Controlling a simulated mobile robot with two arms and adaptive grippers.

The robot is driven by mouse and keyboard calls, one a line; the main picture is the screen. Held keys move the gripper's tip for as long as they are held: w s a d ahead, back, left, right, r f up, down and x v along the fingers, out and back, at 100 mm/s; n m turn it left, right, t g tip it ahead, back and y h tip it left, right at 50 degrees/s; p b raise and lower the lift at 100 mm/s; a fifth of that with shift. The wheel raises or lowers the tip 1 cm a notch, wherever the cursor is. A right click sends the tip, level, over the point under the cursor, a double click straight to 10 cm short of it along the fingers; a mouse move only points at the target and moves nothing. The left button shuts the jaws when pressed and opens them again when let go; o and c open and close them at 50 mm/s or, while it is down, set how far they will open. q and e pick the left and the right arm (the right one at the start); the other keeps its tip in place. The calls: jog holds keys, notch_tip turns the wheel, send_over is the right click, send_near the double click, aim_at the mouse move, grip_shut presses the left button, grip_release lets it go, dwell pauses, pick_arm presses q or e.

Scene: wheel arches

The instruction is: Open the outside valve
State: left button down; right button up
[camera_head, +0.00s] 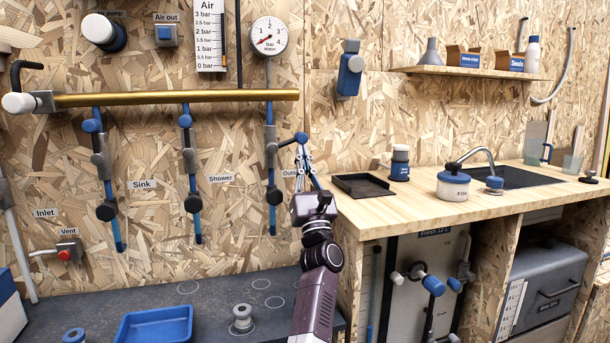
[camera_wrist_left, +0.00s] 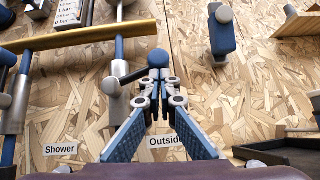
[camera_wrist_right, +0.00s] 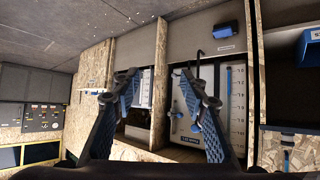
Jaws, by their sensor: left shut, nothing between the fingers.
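The outside valve (camera_head: 271,152) is the rightmost of the valves on the pipes hanging from the brass manifold. Its lever sticks out to the right and slightly up, ending in a blue knob (camera_head: 301,138). The valve body (camera_wrist_left: 112,85) and the knob (camera_wrist_left: 158,58) also show in the left wrist view, above the "Outside" label (camera_wrist_left: 165,142). My left gripper (camera_head: 303,150) is shut and empty, its fingertips (camera_wrist_left: 160,82) at or just below the knob; I cannot tell whether they touch. My right gripper (camera_wrist_right: 158,75) is open and empty, away from the valve.
The sink valve (camera_head: 100,160) and shower valve (camera_head: 189,155) hang to the left. The brass manifold (camera_head: 170,97) runs above. A wooden counter (camera_head: 440,210) with a black tray (camera_head: 362,187) stands to the right. A blue tray (camera_head: 155,325) lies on the dark bench below.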

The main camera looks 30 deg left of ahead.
aim_at(300, 136)
pick_arm(q)
notch_tip(300, 136, up, 3)
jog(key=n+g+y+b, duration=0.2)
jog(key=n+g, duration=0.1)
jog(key=n, duration=0.1)
jog(key=shift+y+b, duration=0.35)
jog(key=shift+y, duration=0.05)
jog(key=shift+s+a+r, duration=0.1)
jog(key=shift+r, duration=0.4)
jog(key=shift+s+a+r, duration=0.15)
jog(key=shift+s+r, duration=0.05)
jog(key=shift+r, duration=0.3)
jog(key=shift+s+a+r+n+g+y+b, duration=0.25)
jog(key=shift+r+n+g, duration=0.15)
jog(key=shift+n+g, duration=0.2)
jog(key=shift+s+a+r+n+g+y+b, duration=0.2)
jog(key=shift+s+r+n+g, duration=0.1)
jog(key=shift+r+n+g, duration=0.25)
jog(key=shift+s+a+r+n+g+y+b, duration=0.25)
jog(key=shift+n+g, duration=0.2)
jog(key=shift+n, duration=0.3)
pick_arm(e)
notch_tip(300, 136, up, 22)
jog(key=w+a+t+y, duration=0.2)
jog(key=w+t+y, duration=0.1)
jog(key=t, duration=0.8)
jog(key=shift+a+r+n+t+y, duration=0.15)
jog(key=shift+a+n+t+y, duration=0.15)
jog(key=shift+a+t+y, duration=0.15)
